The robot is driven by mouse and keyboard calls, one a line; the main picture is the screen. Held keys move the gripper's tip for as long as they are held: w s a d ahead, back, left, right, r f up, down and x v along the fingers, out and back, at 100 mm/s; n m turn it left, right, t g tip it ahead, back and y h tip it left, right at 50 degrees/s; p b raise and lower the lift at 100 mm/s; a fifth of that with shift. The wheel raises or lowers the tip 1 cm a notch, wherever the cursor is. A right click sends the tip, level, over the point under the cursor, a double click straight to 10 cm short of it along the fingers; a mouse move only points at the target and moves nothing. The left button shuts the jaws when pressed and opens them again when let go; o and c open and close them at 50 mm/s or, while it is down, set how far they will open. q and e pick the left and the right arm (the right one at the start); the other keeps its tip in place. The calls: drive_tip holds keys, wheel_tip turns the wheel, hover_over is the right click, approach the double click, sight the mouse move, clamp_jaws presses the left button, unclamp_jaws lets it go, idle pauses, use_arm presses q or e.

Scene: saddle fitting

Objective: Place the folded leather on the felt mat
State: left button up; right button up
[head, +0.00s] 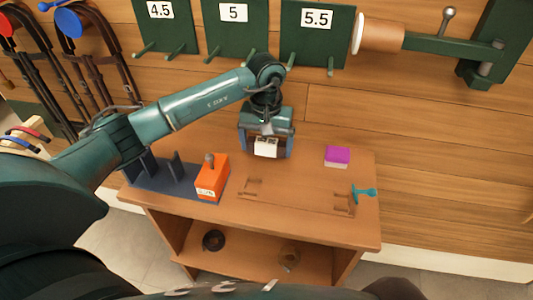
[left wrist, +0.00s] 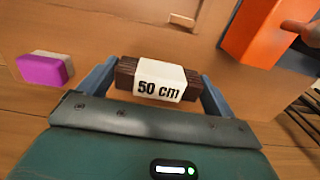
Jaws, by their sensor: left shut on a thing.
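My left gripper (head: 266,150) is shut on a dark brown folded strip, the folded leather, with a white band around it. The band (head: 266,147) reads "50 cm" in the left wrist view, where the folded leather (left wrist: 160,80) sits between the two fingers (left wrist: 155,85). The gripper points down over the back middle of the wooden table. No piece is clearly recognisable as a felt mat; a dark blue-grey base (head: 145,180) with upright dividers lies at the table's left, partly behind my left arm. My right gripper is not in view.
An orange box (head: 211,178) with a knob stands at the left of the wooden table (head: 290,200). A purple and white block (head: 337,156) lies back right; a teal tool (head: 364,193) lies at the right edge. Green peg boards (head: 233,25) hang behind. The tabletop's middle is mostly clear.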

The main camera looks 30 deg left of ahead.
sight(266, 154)
use_arm(q)
wheel_tip(266, 154, down, 4)
drive_tip(key=shift+r, duration=0.1)
drive_tip(key=shift+w+f+p, duration=0.2)
drive_tip(key=shift+f+p, duration=0.2)
drive_tip(key=shift+f, duration=0.15)
drive_tip(key=shift+a, duration=0.1)
drive_tip(key=shift+f, duration=0.1)
drive_tip(key=shift+f+b, duration=0.15)
drive_tip(key=shift+b, duration=0.15)
drive_tip(key=o, duration=0.8)
